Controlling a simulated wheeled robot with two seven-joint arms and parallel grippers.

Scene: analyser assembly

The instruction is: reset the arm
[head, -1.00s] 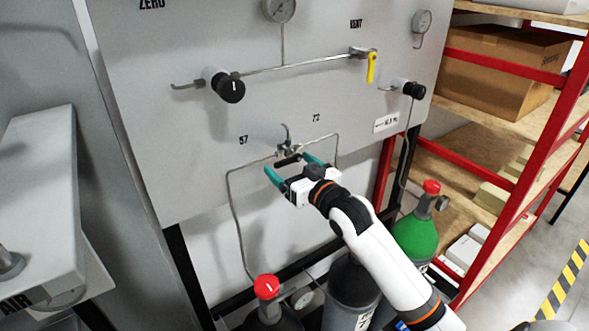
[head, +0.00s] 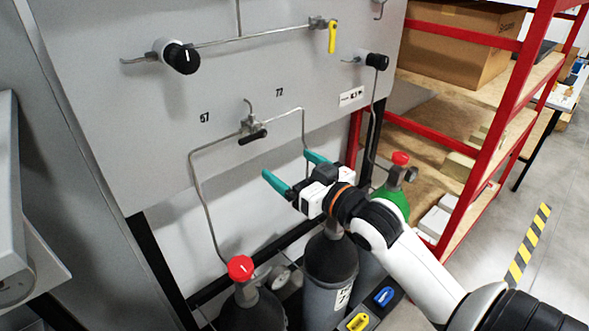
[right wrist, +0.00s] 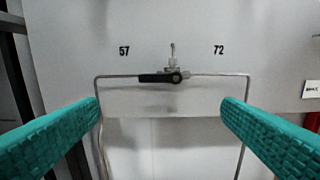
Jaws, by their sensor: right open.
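My right gripper (head: 296,172) has teal fingers, spread apart with nothing between them. It is in front of the grey panel (head: 330,60), below and to the right of the black-handled valve (head: 252,134) and clear of it. In the right wrist view, the valve (right wrist: 172,77) shows ahead between the two open fingers, with its black handle pointing left toward the number 57. The number 72 is on its right. My left gripper is not in any view.
Below the gripper stand gas cylinders, one with a red cap (head: 240,268) and a green one (head: 392,200). A red-framed shelf (head: 507,100) with a cardboard box (head: 455,50) is at the right. A yellow-handled valve (head: 332,37) and black knobs (head: 182,57) sit higher on the panel.

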